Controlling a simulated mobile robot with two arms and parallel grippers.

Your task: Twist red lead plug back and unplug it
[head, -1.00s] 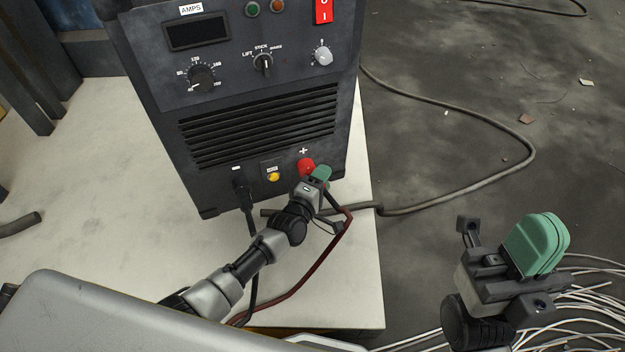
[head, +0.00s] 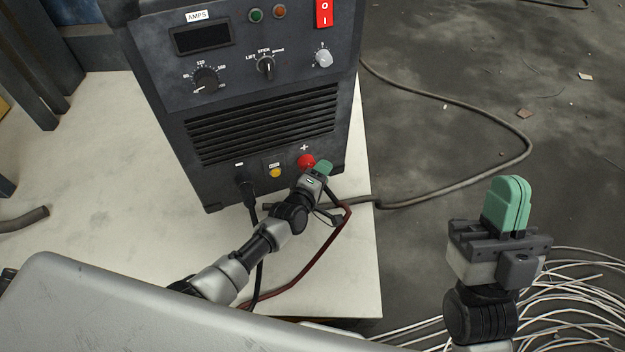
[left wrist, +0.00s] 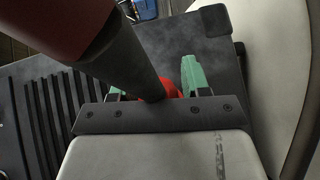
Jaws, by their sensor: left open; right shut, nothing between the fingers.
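The red lead plug (head: 306,161) is at the plus socket, low on the right of the welder's front (head: 262,135). My left gripper (head: 322,169) is right at it, with its green fingertips open. In the left wrist view, red (left wrist: 171,88) shows between the two green fingers (left wrist: 193,76). A dark sleeve (left wrist: 137,68) with a thick red part behind it crosses close to that camera and hides part of the plug. I cannot tell whether the fingers touch the plug. My right gripper (head: 507,205) is shut and empty, pointing up, far right of the welder.
The red cable (head: 320,262) runs down from beside the left gripper across the white table (head: 365,270). A black lead (head: 247,192) sits in the minus socket, near a yellow connector (head: 275,173). White wires (head: 580,290) lie below the right gripper. A grey cable (head: 480,190) crosses the floor.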

